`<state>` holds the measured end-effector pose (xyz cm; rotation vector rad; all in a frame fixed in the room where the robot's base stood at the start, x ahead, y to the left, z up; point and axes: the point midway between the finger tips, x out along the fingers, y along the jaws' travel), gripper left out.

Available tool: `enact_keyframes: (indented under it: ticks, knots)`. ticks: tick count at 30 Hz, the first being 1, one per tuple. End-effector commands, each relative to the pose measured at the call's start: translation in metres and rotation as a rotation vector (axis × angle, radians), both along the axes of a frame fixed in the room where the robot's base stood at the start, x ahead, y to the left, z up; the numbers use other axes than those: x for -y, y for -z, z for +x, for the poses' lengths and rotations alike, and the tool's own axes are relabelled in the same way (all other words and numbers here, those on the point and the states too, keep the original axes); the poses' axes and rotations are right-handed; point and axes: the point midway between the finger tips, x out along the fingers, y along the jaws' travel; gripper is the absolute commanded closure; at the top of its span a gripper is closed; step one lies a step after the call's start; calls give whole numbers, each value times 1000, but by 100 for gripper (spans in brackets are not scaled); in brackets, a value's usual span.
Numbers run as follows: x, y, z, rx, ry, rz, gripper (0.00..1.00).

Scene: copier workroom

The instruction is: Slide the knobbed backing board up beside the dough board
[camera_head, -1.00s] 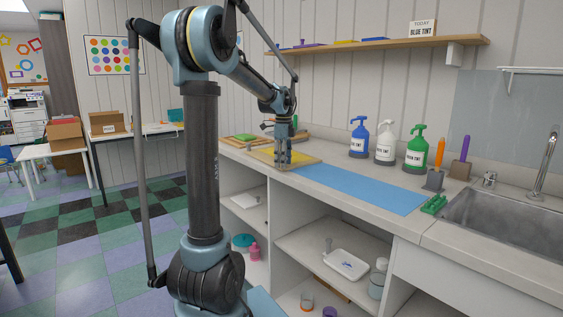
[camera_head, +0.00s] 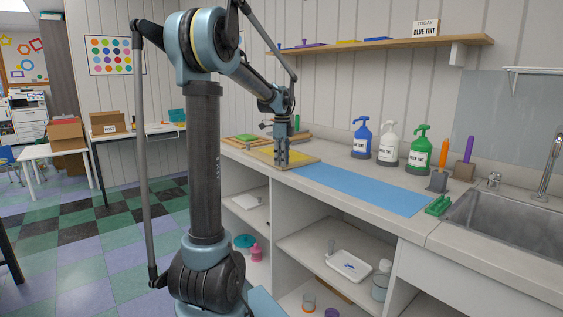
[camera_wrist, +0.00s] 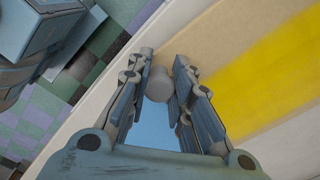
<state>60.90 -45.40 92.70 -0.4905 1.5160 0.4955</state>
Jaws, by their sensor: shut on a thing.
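My gripper (camera_head: 282,158) points down over the counter, at a tan board with a yellow area (camera_head: 265,157). In the wrist view my gripper (camera_wrist: 160,82) has its fingers on both sides of a grey round knob (camera_wrist: 158,86) and is shut on it. The tan surface with a broad yellow band (camera_wrist: 255,65) lies just beyond the knob. The fingers hide the knob's base. I cannot tell for certain which board is the dough board.
A blue mat (camera_head: 365,189) lies on the counter (camera_head: 310,191) to the right of my gripper. Blue (camera_head: 361,140), white (camera_head: 388,143) and green (camera_head: 419,150) pump bottles stand behind it. A sink (camera_head: 510,230) is at the right. Open shelves lie below the counter.

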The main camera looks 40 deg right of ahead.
Motion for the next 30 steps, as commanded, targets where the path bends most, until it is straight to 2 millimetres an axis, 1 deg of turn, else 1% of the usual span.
enact_keyframes:
  ticks: [6, 15, 16, 17, 18, 19, 30]
  knots:
    - [-1, 0, 8, 0, -1, 0, 100]
    - [-1, 0, 9, 0, -1, 0, 100]
    - [-1, 0, 9, 0, -1, 0, 75]
    - [-1, 0, 9, 0, -1, 0, 69]
    - [-1, 0, 9, 0, -1, 0, 60]
    - [-1, 0, 9, 0, -1, 0, 56]
    - [-1, -2, 9, 0, 0, 0, 56]
